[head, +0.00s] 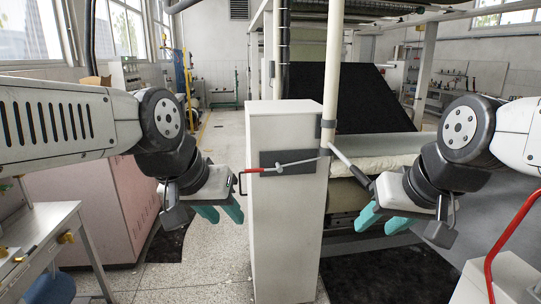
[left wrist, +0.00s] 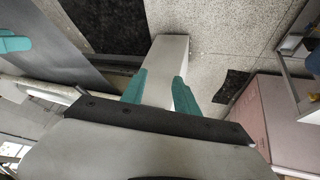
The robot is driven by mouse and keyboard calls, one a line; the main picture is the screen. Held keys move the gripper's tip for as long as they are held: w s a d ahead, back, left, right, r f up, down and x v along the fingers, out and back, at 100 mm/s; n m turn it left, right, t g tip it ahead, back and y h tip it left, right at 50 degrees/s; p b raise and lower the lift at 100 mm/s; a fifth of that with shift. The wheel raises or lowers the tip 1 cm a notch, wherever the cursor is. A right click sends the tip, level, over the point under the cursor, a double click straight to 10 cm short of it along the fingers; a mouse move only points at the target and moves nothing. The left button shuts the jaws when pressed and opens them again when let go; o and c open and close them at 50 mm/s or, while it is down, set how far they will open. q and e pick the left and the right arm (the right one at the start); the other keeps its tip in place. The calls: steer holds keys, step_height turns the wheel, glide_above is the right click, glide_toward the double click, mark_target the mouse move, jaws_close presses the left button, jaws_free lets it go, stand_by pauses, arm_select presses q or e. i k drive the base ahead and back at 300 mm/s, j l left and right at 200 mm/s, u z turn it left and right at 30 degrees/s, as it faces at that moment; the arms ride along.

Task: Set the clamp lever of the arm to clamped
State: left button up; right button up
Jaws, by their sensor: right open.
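A lever with a red end (head: 258,170) and a grey rod lies nearly level across a dark plate (head: 272,159) on the front of a white cabinet (head: 280,235). The rod reaches toward a light upright pole (head: 333,70) at the cabinet's right edge. A grey bar (head: 349,164) slants down to the right from the pole. My left gripper (head: 221,212) is left of the cabinet, below the lever and apart from it. Its teal fingers are spread and empty in the left wrist view (left wrist: 161,92). My right gripper (head: 383,220) is open and empty, right of the cabinet, below the bar.
A pink cabinet (head: 105,205) and a metal bench (head: 35,240) stand at the left. A machine with a pale roll (head: 380,150) and black sheet (head: 360,95) is behind the pole. A red rail (head: 512,238) is at the right. Speckled floor (head: 215,262) is clear left of the white cabinet.

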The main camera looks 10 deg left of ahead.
mark_target(279, 168)
steer(key=i+l+u, duration=0.1)
steer(key=i+u, duration=0.4)
steer(key=i, duration=0.5)
